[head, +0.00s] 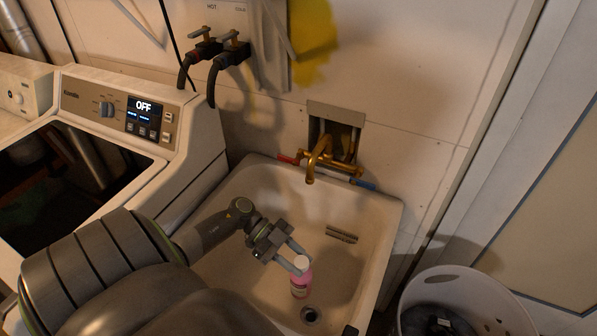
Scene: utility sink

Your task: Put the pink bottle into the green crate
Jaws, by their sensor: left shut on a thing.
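The pink bottle (301,284) with a white cap is upright in the utility sink (387,215), just above the drain in the picture. My left gripper (298,261) reaches in from the left and is shut on the bottle at its upper part, near the cap. I cannot tell whether the bottle's base touches the sink floor. No green crate shows in the head view. My right gripper is not in view.
A brass faucet (318,160) hangs over the back of the sink. A washing machine (185,150) stands at the left. A white basket (482,290) with dark contents is at the lower right. The sink's right side is free.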

